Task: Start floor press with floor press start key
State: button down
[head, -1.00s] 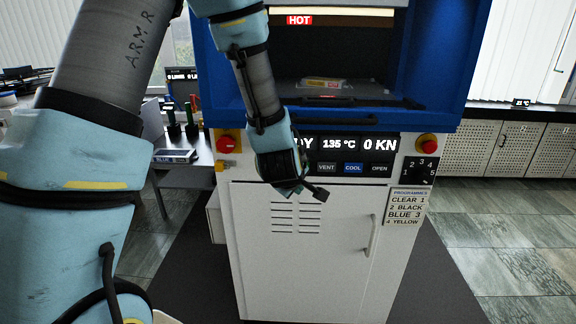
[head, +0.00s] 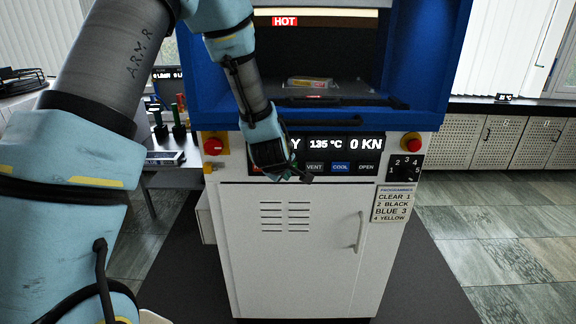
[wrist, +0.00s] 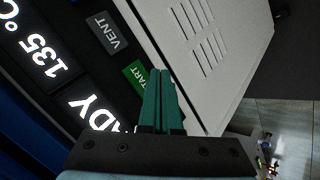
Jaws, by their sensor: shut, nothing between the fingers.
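The floor press (head: 290,250) is a white cabinet with a blue upper frame, facing me. The green START key (wrist: 135,77) shows in the wrist view beside VENT, partly covered by my fingers. In the head view my arm's end hides it. My gripper (wrist: 161,73) is shut and empty, its green fingertips over the key's edge. I cannot tell whether they touch it. In the head view my gripper (head: 296,177) is at the left end of the key row.
VENT (head: 315,168), COOL (head: 340,168) and OPEN (head: 366,168) keys lie to the right. Red knobs (head: 213,146) (head: 411,143) flank the panel. A programme dial (head: 404,168) sits right, above a programme list (head: 394,203). A lit HOT sign (head: 285,21) is above the press opening.

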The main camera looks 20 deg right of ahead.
jog(key=shift+w+d, duration=0.4)
jog(key=shift+w, duration=0.45)
jog(key=shift+w+d, duration=0.1)
jog(key=shift+w, duration=0.05)
dwell(1.4)
jog(key=shift+w+d, duration=0.1)
jog(key=shift+w, duration=0.15)
